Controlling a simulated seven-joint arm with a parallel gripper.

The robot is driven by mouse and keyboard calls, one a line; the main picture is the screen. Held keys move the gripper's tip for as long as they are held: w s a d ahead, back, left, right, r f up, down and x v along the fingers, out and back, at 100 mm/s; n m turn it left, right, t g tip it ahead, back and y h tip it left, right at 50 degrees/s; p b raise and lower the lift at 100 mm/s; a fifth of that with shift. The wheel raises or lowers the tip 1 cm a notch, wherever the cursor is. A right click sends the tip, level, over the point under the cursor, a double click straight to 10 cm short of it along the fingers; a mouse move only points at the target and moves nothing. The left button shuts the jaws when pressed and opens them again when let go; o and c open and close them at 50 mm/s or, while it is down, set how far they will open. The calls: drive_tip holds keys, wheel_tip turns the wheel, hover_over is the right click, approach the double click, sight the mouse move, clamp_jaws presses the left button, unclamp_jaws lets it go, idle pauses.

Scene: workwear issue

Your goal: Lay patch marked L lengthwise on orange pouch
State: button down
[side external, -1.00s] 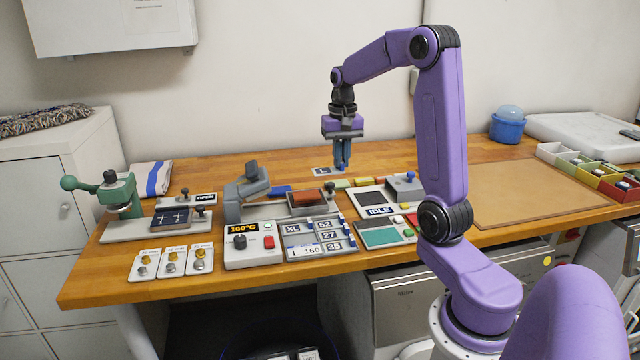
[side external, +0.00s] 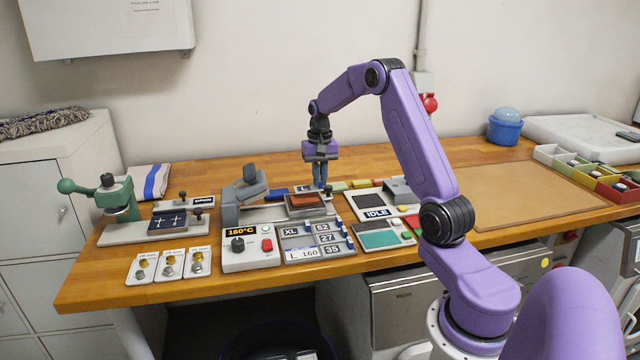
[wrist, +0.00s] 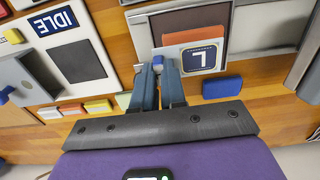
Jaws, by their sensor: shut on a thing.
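My gripper (side external: 320,186) is shut on the patch marked L (wrist: 203,57), a white-edged piece with a dark blue square and a white L. The patch sticks out to the right of my fingertips (wrist: 158,66) in the wrist view; it also shows in the side view (side external: 303,188). In the wrist view the patch overlaps the pouch's near edge. I cannot tell whether they touch.
The raised press arm (side external: 252,182) stands left of the pouch. A blue block (wrist: 222,87) lies behind the press. The IDLE unit (side external: 378,205) is to the right, with coloured blocks behind it. The control box (side external: 250,248) is in front.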

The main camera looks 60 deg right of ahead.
drive_tip(key=shift+f, duration=1.05)
drive_tip(key=shift+f, duration=0.15)
drive_tip(key=c, duration=1.2)
unclamp_jaws()
